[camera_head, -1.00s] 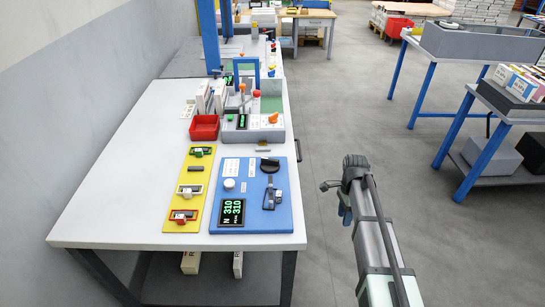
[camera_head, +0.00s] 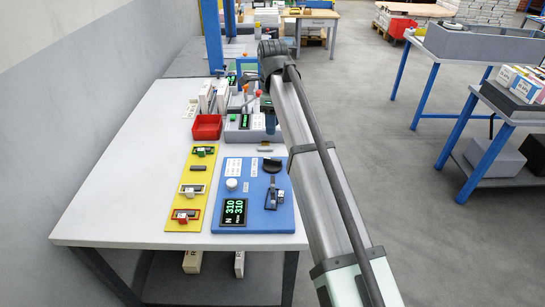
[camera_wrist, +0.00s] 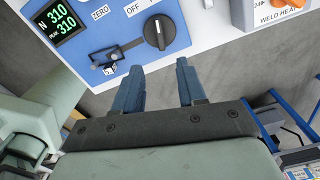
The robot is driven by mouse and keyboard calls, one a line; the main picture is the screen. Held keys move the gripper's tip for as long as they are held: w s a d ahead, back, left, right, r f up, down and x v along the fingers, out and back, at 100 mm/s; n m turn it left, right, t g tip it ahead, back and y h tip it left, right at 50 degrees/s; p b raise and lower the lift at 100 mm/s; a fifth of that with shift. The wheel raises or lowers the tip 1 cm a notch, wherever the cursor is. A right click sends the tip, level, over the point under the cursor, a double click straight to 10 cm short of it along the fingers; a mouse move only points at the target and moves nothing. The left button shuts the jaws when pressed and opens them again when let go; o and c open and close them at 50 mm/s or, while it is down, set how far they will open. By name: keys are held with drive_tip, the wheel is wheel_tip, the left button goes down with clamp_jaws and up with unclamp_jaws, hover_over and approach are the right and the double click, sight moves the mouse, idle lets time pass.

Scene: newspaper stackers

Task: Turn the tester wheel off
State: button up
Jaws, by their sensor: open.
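The blue tester board (camera_head: 258,200) lies on the white table. Its black wheel (camera_head: 271,164) is near the board's far edge and shows in the wrist view as a round black knob (camera_wrist: 158,32) with a raised grip and a white mark. The letters "OFF" are printed to its left there. The tester display (camera_head: 233,211) reads N 310 and PEAK 310 in green. My gripper (camera_wrist: 160,84) is open and empty, its blue fingers apart, just below the knob in the wrist view and not touching it. In the head view my arm hides most of the gripper.
A grey box (camera_head: 242,133) stands beyond the board; the wrist view shows its orange knob (camera_wrist: 285,3) marked WELD HEAT. A yellow board (camera_head: 186,190) lies left of the tester, with a red bin (camera_head: 207,127) behind it. A small lever clamp (camera_wrist: 108,60) sits beside the knob.

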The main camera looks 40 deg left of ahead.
sight(273, 159)
wheel_tip(273, 159, down, 14)
drive_tip(key=shift+r, duration=0.2)
idle(0.4)
clamp_jaws()
idle(0.4)
